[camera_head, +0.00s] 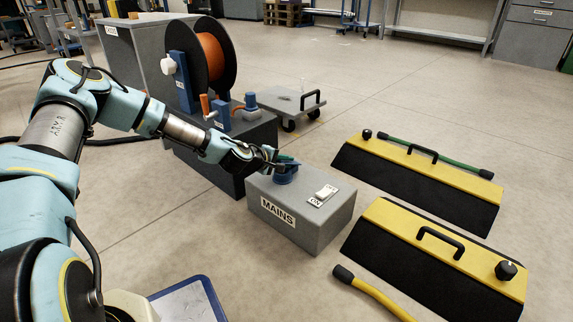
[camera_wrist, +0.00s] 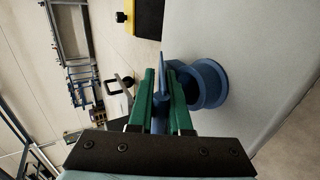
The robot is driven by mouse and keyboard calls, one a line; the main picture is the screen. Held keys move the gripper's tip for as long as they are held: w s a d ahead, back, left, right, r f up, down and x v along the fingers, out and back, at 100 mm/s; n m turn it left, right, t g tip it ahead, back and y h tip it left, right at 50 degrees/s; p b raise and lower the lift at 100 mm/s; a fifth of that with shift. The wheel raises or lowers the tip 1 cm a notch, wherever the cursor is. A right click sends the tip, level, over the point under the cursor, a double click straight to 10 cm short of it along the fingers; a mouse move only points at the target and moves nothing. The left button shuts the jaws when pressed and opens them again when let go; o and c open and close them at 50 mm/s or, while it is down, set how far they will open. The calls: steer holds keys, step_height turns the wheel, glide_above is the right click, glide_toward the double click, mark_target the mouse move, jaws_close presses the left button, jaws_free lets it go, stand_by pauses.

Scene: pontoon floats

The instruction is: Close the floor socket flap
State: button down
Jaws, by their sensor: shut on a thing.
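The grey MAINS box (camera_head: 330,222) stands on the floor in the middle of the head view. A blue round socket (camera_head: 284,178) sits on its top at the left, and it shows large in the wrist view (camera_wrist: 212,84). The socket's blue flap (camera_wrist: 162,64) appears as a thin plate standing out from the socket, seen nearly edge-on. My gripper (camera_head: 276,160) is at the socket from the left. Its green fingers (camera_wrist: 163,78) lie on both sides of the flap and are shut on it. The fingers hide part of the flap and its hinge.
A cable reel (camera_head: 210,55) on a dark base stands behind my arm.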

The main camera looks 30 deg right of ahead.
stand_by(0.3)
steer(key=c, duration=1)
jaws_free()
steer(key=shift+f, duration=0.1)
steer(key=shift+c, duration=0.2)
